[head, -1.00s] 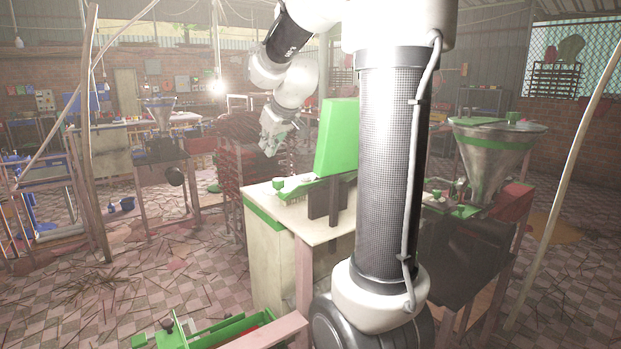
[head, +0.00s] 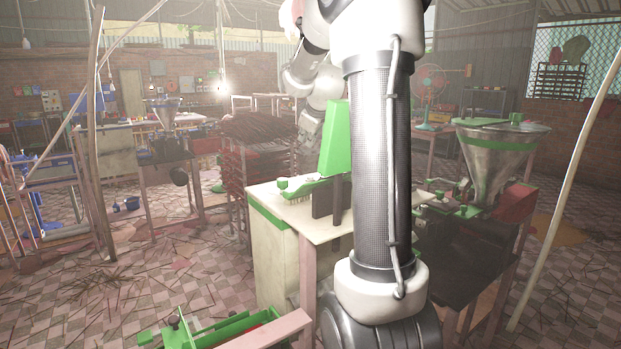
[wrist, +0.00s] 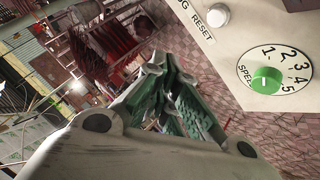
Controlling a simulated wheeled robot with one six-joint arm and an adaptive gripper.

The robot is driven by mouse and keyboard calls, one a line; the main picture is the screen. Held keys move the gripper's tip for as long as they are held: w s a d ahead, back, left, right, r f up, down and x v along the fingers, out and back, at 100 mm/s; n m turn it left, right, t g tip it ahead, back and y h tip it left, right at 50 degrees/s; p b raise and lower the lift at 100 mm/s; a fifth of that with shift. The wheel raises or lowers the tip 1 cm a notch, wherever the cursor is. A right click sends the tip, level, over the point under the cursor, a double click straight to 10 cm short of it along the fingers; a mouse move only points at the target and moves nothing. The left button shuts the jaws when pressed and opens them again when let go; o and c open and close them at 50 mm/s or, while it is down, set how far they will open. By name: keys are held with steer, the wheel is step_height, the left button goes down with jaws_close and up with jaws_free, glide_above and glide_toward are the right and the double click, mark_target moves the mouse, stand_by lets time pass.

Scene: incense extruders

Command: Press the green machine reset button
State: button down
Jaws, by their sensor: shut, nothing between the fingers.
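In the wrist view a cream machine panel (wrist: 240,45) fills the upper right. A round whitish button (wrist: 217,15) sits near its upper edge, beside the printed word RESET. My gripper (wrist: 168,75) has green-and-grey fingers drawn together, with nothing held. The fingers are to the left of and below the button, apart from the panel. In the head view the green machine (head: 335,140) stands on a cream cabinet. My arm reaches behind it, and my fingers are mostly hidden there.
A green speed knob (wrist: 265,80) on a numbered dial is below the button. Stacked dark racks (head: 255,165) stand behind the machine. A metal hopper (head: 495,160) is at right. A thin pole (head: 565,180) leans at far right. Floor at left is littered with sticks.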

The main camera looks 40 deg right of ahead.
steer(key=shift+f, duration=4)
steer(key=shift+f, duration=0.45)
steer(key=shift+f, duration=0.5)
steer(key=shift+r, duration=0.95)
steer(key=shift+r, duration=2.5)
